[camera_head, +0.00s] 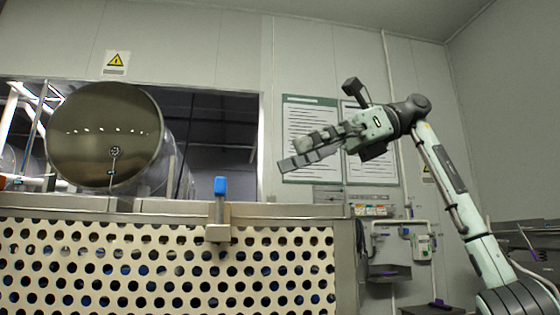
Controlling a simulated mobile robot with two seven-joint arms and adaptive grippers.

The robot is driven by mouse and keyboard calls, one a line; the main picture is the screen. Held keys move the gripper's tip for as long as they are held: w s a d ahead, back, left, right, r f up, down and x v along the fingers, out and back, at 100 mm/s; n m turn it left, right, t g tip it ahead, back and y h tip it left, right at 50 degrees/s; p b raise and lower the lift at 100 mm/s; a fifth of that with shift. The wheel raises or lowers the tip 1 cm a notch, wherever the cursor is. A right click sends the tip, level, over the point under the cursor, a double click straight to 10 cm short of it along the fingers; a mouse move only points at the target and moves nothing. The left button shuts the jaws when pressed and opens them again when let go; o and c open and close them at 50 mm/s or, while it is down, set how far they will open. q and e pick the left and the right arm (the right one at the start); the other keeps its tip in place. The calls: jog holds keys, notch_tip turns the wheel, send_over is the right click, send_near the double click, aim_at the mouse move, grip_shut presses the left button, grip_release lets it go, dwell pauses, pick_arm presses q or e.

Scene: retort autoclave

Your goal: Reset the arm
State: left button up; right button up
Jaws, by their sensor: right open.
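My right arm rises from the lower right of the head view and bends at the top toward the left. My right gripper (300,155) is raised in front of the wall, with its fingers pointing left and slightly down. It is open and I see nothing held in it. My left gripper is not in view.
A perforated cream metal basket (170,262) with a blue-handled latch (220,187) fills the lower left. Behind it a round steel autoclave vessel (105,135) stands in a wall opening. Posted sheets (310,110) hang behind my gripper. Wall boxes and pipes (421,243) are at the right.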

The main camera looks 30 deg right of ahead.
aim_at(222, 181)
jog(key=shift+a, duration=0.1)
jog(key=x, duration=1.2)
jog(key=shift+w, duration=0.1)
jog(key=shift+d+r, duration=0.15)
jog(key=shift+d, duration=0.05)
